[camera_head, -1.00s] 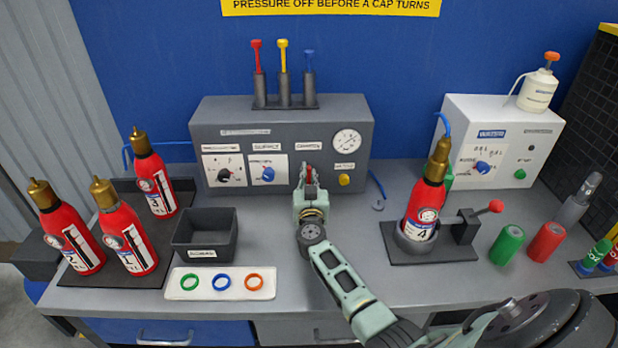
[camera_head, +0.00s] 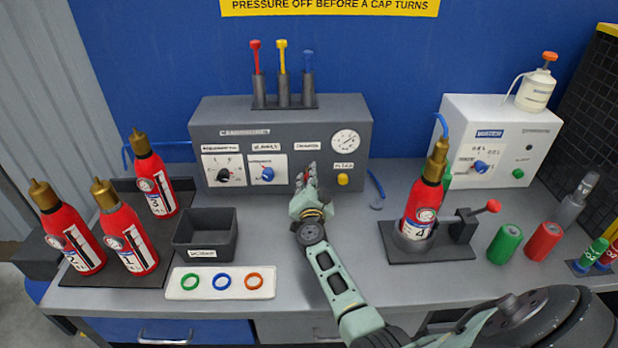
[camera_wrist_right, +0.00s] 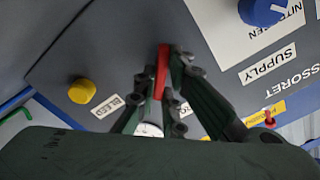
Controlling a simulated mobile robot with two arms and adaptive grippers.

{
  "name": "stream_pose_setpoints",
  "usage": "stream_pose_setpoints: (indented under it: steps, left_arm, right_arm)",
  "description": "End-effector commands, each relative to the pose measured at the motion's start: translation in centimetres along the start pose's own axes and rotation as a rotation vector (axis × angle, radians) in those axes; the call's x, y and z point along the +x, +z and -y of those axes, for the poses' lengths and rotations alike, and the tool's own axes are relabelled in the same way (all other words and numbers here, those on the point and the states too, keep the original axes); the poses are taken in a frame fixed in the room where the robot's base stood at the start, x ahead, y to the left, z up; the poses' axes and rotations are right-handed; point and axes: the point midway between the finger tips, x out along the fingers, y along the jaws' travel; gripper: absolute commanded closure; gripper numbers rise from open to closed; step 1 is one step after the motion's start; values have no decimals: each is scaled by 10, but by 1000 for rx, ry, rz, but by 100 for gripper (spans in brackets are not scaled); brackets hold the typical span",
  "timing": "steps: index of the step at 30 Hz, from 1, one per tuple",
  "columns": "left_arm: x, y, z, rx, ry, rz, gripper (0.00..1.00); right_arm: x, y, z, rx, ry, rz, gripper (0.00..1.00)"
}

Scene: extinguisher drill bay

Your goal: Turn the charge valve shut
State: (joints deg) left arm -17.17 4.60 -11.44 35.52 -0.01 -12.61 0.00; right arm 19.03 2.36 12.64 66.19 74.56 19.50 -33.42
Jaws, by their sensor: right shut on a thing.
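The charge valve has a red lever handle (camera_wrist_right: 162,72) on the front of the grey charging panel (camera_head: 240,112), below a small label and left of the gauge. My right gripper (camera_head: 309,180) reaches up to the panel front, its body tilted. In the right wrist view its fingers (camera_wrist_right: 160,88) are closed on both sides of the red handle. In the head view the fingers hide most of the handle. My left gripper is not in view.
A blue knob (camera_head: 267,174), a black knob (camera_head: 224,174), a yellow button (camera_head: 343,179) and a pressure gauge (camera_head: 345,142) sit near the valve. Extinguisher 4 (camera_head: 424,205) stands in a holder to the right. A dark bin (camera_head: 205,240) and ring tray (camera_head: 176,283) lie left of my arm.

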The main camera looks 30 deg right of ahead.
Motion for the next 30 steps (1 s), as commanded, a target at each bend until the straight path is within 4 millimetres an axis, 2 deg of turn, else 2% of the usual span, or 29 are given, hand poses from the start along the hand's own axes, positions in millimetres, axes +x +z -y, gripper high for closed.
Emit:
stream_pose_setpoints:
  steps: [18, 30]
  left_arm:
    - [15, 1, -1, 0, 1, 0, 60]
    - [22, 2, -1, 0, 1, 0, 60]
  right_arm:
    - [0, 3, -6, 571, 2, 0, 100]
    - [0, 4, -6, 796, 2, 0, 100]
